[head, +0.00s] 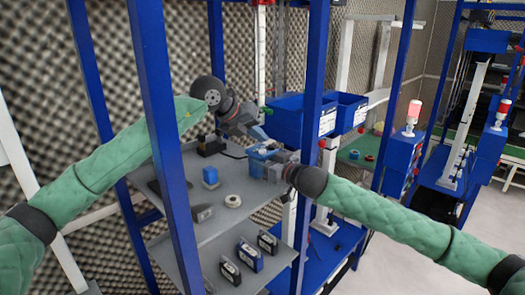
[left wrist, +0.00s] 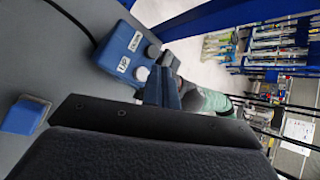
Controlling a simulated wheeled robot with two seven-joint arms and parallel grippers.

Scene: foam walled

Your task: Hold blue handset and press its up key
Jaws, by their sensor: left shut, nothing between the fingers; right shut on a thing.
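The blue handset (head: 262,153) is above the grey shelf, with my right gripper (head: 270,165) shut on it from the right. The up key (left wrist: 142,73) is the nearer one. A black cable runs from the handset's far end. My left gripper (head: 262,138) is shut and empty, just above the handset. In the left wrist view its fingertips (left wrist: 158,78) are right beside the up key; I cannot tell whether they touch it.
The grey shelf (head: 220,220) carries a small blue block (head: 210,177), a white ring (head: 233,201) and a black device (head: 208,146). Blue rack posts (head: 166,130) stand close to both arms. Blue bins (head: 288,120) sit behind the handset. Several devices stand on the lower shelf.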

